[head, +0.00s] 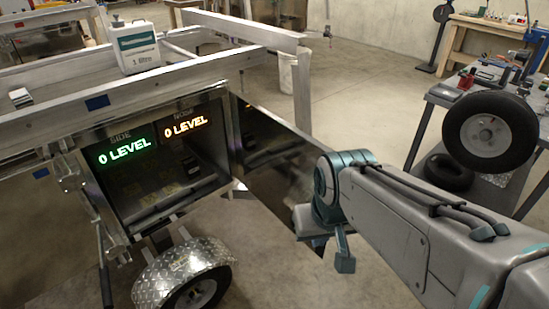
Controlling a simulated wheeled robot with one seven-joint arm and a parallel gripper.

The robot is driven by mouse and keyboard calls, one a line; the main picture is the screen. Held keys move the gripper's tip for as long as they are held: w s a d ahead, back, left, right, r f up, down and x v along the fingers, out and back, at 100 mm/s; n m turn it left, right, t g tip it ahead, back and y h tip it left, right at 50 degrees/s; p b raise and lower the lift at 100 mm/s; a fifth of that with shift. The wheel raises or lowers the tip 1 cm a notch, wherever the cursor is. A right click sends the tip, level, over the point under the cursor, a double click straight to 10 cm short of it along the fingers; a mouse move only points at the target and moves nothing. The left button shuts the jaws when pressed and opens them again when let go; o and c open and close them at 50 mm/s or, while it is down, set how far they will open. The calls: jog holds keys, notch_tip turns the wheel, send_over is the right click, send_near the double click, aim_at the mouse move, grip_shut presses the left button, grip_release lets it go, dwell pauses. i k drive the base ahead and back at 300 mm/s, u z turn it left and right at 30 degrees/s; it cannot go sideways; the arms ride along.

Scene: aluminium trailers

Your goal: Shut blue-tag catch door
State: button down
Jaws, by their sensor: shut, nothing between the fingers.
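The catch door (268,150) is a dark, shiny metal panel hinged at the right side of an open box (232,135) under the trailer frame. It stands swung wide open, pointing out to the right toward my arm. One blue tag (97,102) is on the trailer's side rail above the box, and another blue patch (40,173) is lower at the left. My gripper (345,262) is shut and empty, hanging low by the door's outer end. My wrist covers part of that end, so I cannot tell whether they touch.
Lit "0 LEVEL" signs in green (124,151) and orange (185,125) show at the box opening. A wheel under a chequered fender (180,272) is below. A white jug (138,47) stands on the frame. A tyre (490,132) and dark bench are right. The floor behind the door is clear.

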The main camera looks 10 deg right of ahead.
aim_at(277, 160)
jog(key=z, duration=1.3)
jog(key=i, duration=2.35)
jog(key=u, duration=1.6)
